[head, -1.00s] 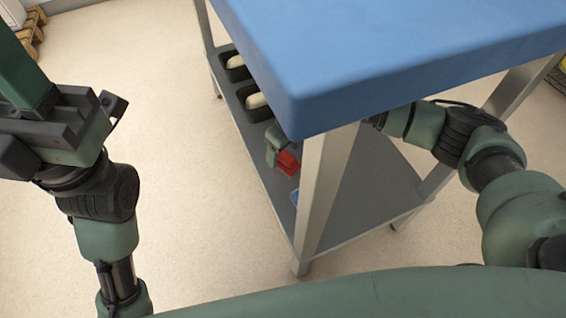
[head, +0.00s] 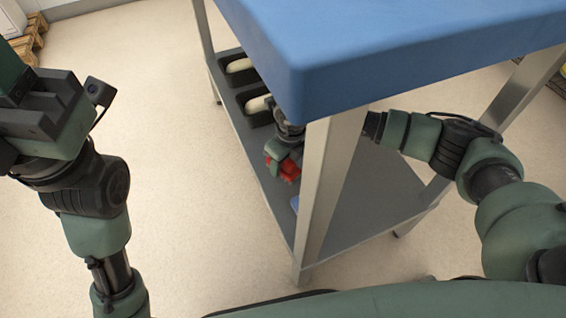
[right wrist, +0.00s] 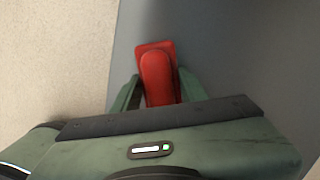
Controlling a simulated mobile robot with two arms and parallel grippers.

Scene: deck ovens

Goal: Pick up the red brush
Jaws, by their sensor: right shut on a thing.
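The red brush (head: 290,172) is between the fingers of my right gripper (head: 281,164), over the grey lower shelf under the blue table. My right gripper is shut on it. In the right wrist view the brush (right wrist: 157,72) shows as a red block with a rounded upper part, with one green finger on each side of it. The table edge and leg hide part of my right arm in the head view. I cannot tell whether the brush touches the shelf. My left gripper (head: 12,88) is at the left edge, partly out of frame, away from the table.
The blue tabletop (head: 400,45) overhangs the grey lower shelf (head: 370,190). A metal leg (head: 325,200) stands close to my right gripper. Dark tins (head: 252,103) with pale contents sit farther back on the shelf. A small blue thing (head: 294,204) is partly hidden.

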